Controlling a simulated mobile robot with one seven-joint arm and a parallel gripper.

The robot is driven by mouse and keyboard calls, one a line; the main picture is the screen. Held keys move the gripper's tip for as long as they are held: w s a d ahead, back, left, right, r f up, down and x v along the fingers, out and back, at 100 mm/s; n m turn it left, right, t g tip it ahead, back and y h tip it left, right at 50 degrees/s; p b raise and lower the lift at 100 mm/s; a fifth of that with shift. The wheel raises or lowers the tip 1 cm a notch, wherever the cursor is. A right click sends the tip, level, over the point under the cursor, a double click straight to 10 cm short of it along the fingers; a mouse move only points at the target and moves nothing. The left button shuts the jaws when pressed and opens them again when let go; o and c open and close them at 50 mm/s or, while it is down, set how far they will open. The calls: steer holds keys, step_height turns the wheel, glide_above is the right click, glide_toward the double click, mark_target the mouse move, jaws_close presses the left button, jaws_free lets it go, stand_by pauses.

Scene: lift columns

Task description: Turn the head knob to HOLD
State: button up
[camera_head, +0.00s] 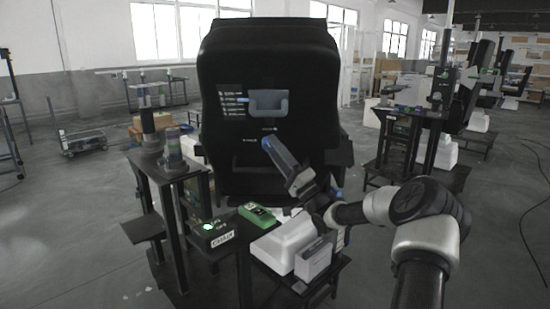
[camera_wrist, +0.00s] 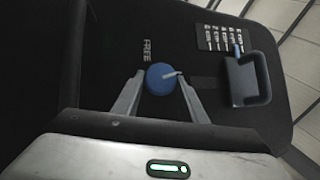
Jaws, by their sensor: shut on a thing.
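The round blue knob (camera_wrist: 160,78) sits on a black panel (camera_wrist: 110,65) in the wrist view. Its pale pointer line points to the right and slightly up in the picture. The word FREE (camera_wrist: 147,50) is printed above and left of the knob. I cannot make out a HOLD label. My gripper (camera_wrist: 161,80) has one finger on each side of the knob and is shut on it. In the head view the tall black panel (camera_head: 225,70) stands ahead, with my arm reaching to its middle; the knob is not clearly visible there.
A grey-blue bracket (camera_wrist: 249,79) juts from the panel right of the knob, near a printed list (camera_wrist: 219,38). In the head view, a green device (camera_head: 257,215), a dark box with a green light (camera_head: 212,232) and a white block (camera_head: 283,243) stand below.

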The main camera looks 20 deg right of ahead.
steer(key=shift+w+f+m+t+y+b, duration=0.25)
steer(key=shift+m+t+y+b, duration=0.35)
steer(key=shift+b, duration=0.6)
steer(key=shift+s+m+b, duration=0.1)
steer(key=shift+m+b, duration=0.2)
steer(key=shift+m, duration=0.1)
steer(key=shift+r, duration=0.15)
steer(key=o, duration=1.1)
steer(key=shift+c, duration=0.2)
steer(key=p+v, duration=0.1)
steer(key=v, duration=1.6)
steer(key=shift+w+f, duration=0.2)
steer(key=shift+f, duration=0.3)
